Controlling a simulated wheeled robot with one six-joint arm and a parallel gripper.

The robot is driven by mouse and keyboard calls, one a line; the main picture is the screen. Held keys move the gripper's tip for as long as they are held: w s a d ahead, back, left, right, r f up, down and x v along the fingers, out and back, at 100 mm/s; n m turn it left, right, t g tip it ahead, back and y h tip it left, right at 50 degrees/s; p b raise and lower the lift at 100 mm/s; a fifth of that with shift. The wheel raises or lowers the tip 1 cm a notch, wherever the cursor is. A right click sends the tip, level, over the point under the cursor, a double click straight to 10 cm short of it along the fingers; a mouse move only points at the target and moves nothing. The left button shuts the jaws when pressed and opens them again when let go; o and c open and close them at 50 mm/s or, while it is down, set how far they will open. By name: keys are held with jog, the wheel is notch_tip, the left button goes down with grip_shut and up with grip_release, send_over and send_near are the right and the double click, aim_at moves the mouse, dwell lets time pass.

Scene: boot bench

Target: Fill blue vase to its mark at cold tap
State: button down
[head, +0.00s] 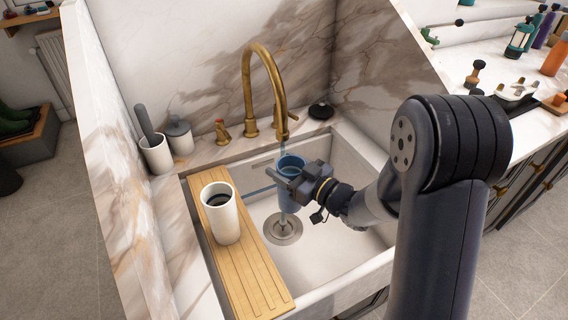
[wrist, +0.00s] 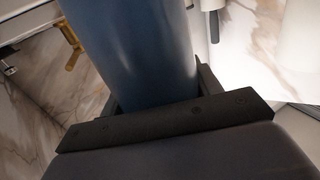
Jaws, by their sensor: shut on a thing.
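The blue vase (head: 291,162) is upright in the sink, under the spout of the brass tap (head: 262,62). My gripper (head: 288,184) is shut on the vase from the right. In the wrist view the blue wall of the vase (wrist: 140,50) stands between the fingers (wrist: 160,115). A thin pale-blue stream (head: 283,150) runs from the spout to the vase mouth. A pale streak also shows below the vase, above the drain (head: 284,229). The water level and the mark cannot be made out.
A slatted wooden board (head: 253,268) lies across the sink's left side, with a white cup (head: 221,214) on it. A brass handle (head: 222,132) stands left of the tap. A black round item (head: 321,110) sits behind the sink. The white sink basin (head: 335,240) is open at the front right.

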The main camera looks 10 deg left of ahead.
jog(key=s+d+b, duration=0.1)
jog(key=s+d, duration=0.2)
jog(key=s, duration=0.2)
dwell(0.5)
jog(key=shift+s, duration=0.1)
